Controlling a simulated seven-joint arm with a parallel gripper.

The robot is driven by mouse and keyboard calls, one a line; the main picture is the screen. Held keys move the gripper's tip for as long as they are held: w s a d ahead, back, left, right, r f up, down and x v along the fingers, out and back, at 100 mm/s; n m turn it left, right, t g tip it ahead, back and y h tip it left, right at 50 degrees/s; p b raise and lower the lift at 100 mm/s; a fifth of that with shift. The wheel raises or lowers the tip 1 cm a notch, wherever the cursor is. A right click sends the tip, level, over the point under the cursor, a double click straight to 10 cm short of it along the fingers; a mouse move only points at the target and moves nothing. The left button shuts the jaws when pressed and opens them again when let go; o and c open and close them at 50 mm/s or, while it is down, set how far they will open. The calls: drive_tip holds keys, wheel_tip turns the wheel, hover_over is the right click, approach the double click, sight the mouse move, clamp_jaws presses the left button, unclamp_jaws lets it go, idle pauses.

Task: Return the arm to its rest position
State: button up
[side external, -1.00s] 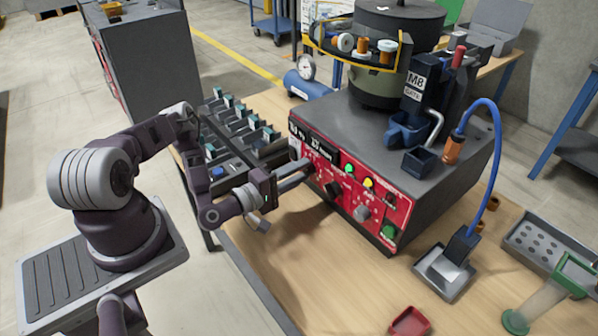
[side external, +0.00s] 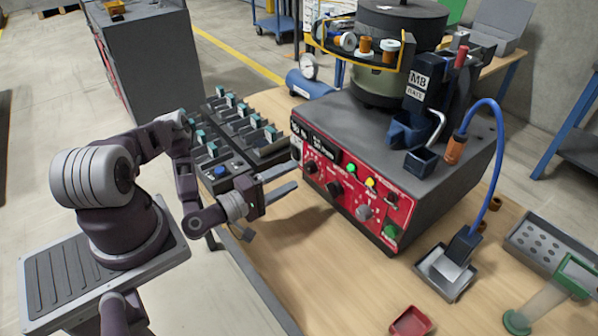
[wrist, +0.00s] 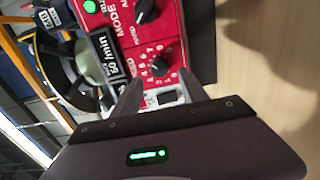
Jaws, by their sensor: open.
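My gripper (side external: 285,180) is open and empty in the side external view, in front of the left part of the red control panel (side external: 350,190) of the feeder's base unit. A gap shows between its fingers and the panel. In the wrist view the two fingers of my gripper (wrist: 160,88) stand apart, with nothing between them. Beyond them shows the red panel (wrist: 190,40) with black knobs, a green button and a display.
The bowl feeder (side external: 385,80) stands on the base unit. A rack with teal-topped parts (side external: 240,125) lies left of it. A blue hose (side external: 497,150) runs to a metal tray (side external: 440,280). A red tray (side external: 410,322) sits at the front. The wooden table (side external: 310,250) is clear before the panel.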

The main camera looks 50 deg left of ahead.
drive_tip(key=s, duration=0.3)
drive_tip(key=shift+w, duration=0.1)
drive_tip(key=w+d+r+m+g+h, duration=0.1)
drive_tip(key=w+d+m+g+h, duration=0.15)
drive_tip(key=m, duration=0.35)
drive_tip(key=w+d+r+m+g+h, duration=0.1)
drive_tip(key=m+g+h, duration=0.1)
drive_tip(key=m+h, duration=0.3)
drive_tip(key=a+r+m+g+y, duration=0.3)
drive_tip(key=r+m+y, duration=0.15)
drive_tip(key=r, duration=0.25)
drive_tip(key=a+r+m+g+y, duration=0.25)
drive_tip(key=r+m+y, duration=0.2)
drive_tip(key=r, duration=0.35)
drive_tip(key=s+d+r+n+g, duration=0.1)
drive_tip(key=s+d+r, duration=0.4)
drive_tip(key=s, duration=0.5)
drive_tip(key=s+d+r+n+g+h, duration=0.1)
drive_tip(key=s+d+r, duration=0.5)
drive_tip(key=s, duration=0.4)
drive_tip(key=shift+s+d, duration=0.15)
drive_tip(key=shift+s, duration=0.25)
